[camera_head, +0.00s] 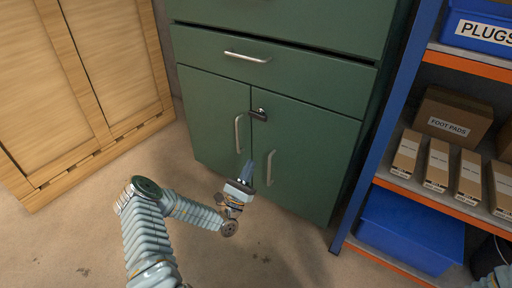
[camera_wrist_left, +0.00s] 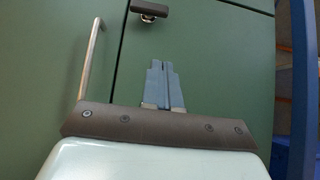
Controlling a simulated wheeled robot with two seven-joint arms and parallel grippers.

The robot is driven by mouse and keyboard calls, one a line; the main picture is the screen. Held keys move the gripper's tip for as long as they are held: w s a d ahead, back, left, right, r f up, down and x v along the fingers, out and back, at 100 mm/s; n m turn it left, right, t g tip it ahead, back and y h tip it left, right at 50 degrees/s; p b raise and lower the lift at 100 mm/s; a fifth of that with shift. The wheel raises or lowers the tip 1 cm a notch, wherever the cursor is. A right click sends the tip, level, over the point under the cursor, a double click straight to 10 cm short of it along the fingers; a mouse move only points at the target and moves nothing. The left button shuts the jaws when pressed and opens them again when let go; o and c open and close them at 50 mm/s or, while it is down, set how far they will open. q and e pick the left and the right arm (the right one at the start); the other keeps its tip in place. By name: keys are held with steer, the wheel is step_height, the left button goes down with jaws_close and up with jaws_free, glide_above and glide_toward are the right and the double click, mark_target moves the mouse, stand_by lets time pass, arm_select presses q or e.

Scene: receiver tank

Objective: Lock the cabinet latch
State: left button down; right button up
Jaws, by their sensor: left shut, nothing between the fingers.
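The green cabinet (camera_head: 215,115) has two lower doors with a vertical seam between them. The dark cabinet latch (camera_head: 259,115) sits at the top of the right door, next to the seam. Its bar lies nearly level, with its left end at the seam; I cannot tell if it crosses. The latch also shows at the top of the left wrist view (camera_wrist_left: 149,9). My left gripper (camera_head: 248,165) is shut and empty, below the latch in the picture and in front of the doors. Its fingers point up toward the latch in the left wrist view (camera_wrist_left: 161,66), apart from it.
Vertical bar handles stand on the left door (camera_head: 238,134) and right door (camera_head: 270,168), either side of my left gripper. A drawer handle (camera_head: 247,57) is above. A blue-framed shelf (camera_head: 385,120) with boxes stands right; a wooden cabinet (camera_head: 80,85) stands left.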

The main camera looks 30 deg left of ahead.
arm_select(q)
steer(key=shift+s+r+b+x, duration=0.2)
steer(key=shift+s+r+x, duration=0.15)
steer(key=shift+x, duration=1.7)
steer(key=shift+s+r+b+x, duration=0.25)
steer(key=shift+s+r+x, duration=0.05)
steer(key=shift+x, duration=1.75)
steer(key=shift+s+r+b+x, duration=0.2)
steer(key=shift+s+r+x, duration=0.15)
steer(key=shift+x, duration=1.7)
